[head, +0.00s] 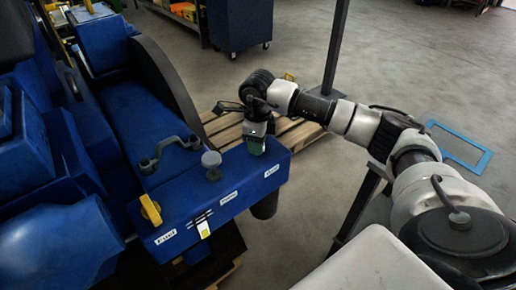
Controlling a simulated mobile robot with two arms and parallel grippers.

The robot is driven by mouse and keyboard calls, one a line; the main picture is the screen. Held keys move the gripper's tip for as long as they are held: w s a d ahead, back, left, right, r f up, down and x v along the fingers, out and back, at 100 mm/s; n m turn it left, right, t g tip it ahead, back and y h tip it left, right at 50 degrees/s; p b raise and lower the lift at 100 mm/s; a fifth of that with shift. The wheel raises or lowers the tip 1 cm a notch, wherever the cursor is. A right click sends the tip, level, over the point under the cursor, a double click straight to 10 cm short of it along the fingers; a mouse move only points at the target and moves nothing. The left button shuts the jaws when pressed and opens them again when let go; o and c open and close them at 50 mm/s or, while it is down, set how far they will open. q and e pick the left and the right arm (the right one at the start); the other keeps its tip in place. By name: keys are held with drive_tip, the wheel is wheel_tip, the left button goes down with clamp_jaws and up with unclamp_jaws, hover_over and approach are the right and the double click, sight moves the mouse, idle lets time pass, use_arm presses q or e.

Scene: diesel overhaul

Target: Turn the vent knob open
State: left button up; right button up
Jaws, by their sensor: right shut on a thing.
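My right gripper (256,146) points down onto the far right end of the blue control panel (180,242). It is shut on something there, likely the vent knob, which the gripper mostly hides. A small dark green patch shows at the fingertips. A white label (271,170) sits on the panel's front edge below the gripper; its text is too small to read surely. A grey round knob (211,160) stands on the panel to the left of the gripper, apart from it. My left gripper is not in view.
A yellow lever (150,209) stands at the panel's left end. A dark cylinder (265,206) hangs below the panel's right end. A wooden pallet (299,134) lies behind. Open floor is to the right.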

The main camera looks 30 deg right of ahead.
drive_tip(key=n+b, duration=0.4)
drive_tip(key=n, duration=0.1)
drive_tip(key=shift+n, duration=0.3)
drive_tip(key=n+b, duration=0.1)
drive_tip(key=n, duration=0.2)
drive_tip(key=shift+b, duration=0.3)
drive_tip(key=shift+r+n+b, duration=0.1)
drive_tip(key=shift+n+b, duration=0.3)
drive_tip(key=shift+n, duration=0.8)
drive_tip(key=o, duration=0.9)
wheel_tip(320, 180, up, 11)
drive_tip(key=shift+f+b, duration=0.1)
drive_tip(key=shift+b, duration=0.4)
